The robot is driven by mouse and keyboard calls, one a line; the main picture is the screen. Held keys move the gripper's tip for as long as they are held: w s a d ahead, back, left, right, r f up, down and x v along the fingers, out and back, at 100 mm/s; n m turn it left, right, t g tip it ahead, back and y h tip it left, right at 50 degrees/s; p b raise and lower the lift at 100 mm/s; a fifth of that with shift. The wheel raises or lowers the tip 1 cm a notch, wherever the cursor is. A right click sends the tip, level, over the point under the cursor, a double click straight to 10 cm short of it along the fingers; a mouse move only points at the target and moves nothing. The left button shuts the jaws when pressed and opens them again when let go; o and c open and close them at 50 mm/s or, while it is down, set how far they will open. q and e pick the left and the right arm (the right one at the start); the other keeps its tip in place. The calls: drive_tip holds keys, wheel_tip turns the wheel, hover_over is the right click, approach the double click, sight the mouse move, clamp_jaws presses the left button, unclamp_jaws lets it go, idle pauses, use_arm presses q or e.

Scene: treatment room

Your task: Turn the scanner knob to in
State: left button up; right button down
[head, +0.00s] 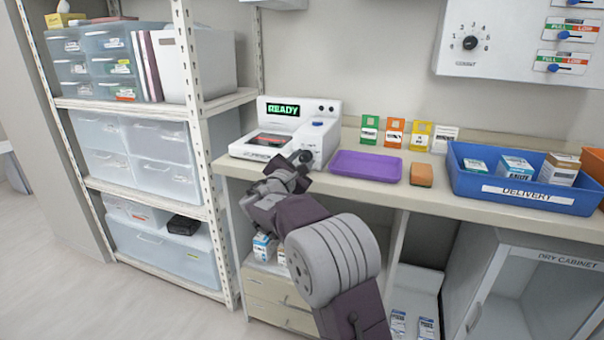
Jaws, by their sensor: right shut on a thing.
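The white scanner (284,130) stands on the counter at the foot of the shelf post. Its small screen (283,109) reads READY in green. A dark knob (304,157) is on its front right, partly covered by my right gripper (300,160). My right gripper reaches up from below right and is shut on the knob. The knob's pointer and marks are too small and too covered to read. My left gripper is not in view.
A purple tray (366,164) and an orange sponge (421,175) lie right of the scanner. A blue DELIVERY bin (520,193) holds boxes farther right. A shelf rack (150,105) stands close on the left. A wall panel (522,40) with a dial hangs at upper right.

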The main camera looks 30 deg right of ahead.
drive_tip(key=shift+f+m+b, duration=0.1)
drive_tip(key=shift+m+b, duration=0.9)
drive_tip(key=shift+b, duration=0.05)
drive_tip(key=c, duration=1.1)
unclamp_jaws()
drive_tip(key=shift+o, duration=0.2)
drive_tip(key=p+v, duration=0.1)
drive_tip(key=v, duration=0.8)
